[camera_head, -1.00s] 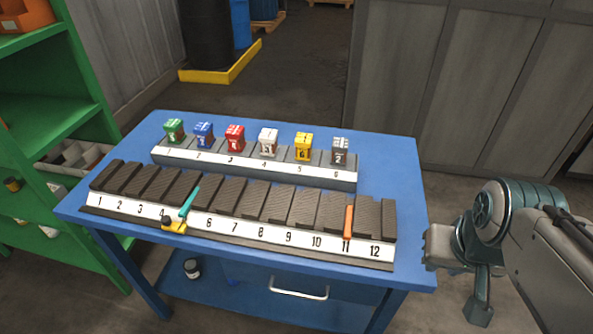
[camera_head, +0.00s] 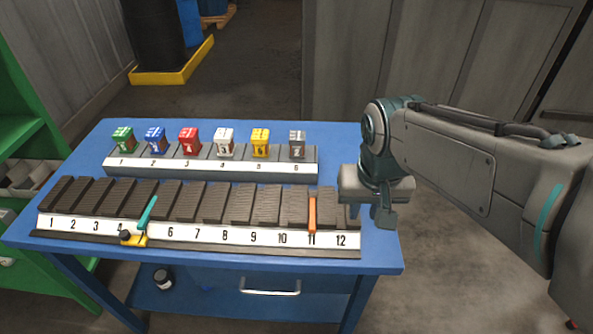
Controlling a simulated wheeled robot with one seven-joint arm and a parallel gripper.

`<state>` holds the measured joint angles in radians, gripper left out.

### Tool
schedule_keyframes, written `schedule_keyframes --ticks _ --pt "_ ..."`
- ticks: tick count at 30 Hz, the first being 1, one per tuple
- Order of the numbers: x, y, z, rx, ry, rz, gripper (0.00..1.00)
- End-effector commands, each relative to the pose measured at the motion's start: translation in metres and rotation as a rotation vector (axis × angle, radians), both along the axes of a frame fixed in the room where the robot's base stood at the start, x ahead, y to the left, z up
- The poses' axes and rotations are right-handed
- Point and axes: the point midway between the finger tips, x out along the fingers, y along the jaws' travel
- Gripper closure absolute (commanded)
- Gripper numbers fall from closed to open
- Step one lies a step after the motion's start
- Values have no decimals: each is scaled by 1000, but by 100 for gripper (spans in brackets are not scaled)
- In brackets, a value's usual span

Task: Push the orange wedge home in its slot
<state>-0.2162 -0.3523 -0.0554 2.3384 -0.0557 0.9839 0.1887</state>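The orange wedge (camera_head: 312,214) is a thin upright strip at number 11 on the long rack (camera_head: 255,251), between dark ribbed blocks.
A teal wedge (camera_head: 148,212) leans out near number 5, with a yellow and black piece (camera_head: 134,238) below it covering that label. Behind, a grey stand (camera_head: 210,167) holds several coloured numbered cubes. The blue table (camera_head: 385,258) has bare room at its right end.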

Motion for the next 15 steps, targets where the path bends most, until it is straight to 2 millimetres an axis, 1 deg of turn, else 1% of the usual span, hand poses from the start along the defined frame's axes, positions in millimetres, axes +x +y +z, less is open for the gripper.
schedule_keyframes --ticks 1,6,9,12,15 --pt "13 13 -2 -14 37 9 76" --pt "49 54 -10 -82 125 -12 76" --pt "64 79 -17 -135 156 -26 76" --pt "75 100 -23 -182 171 -38 76" --pt "81 116 -28 -216 176 -46 76"
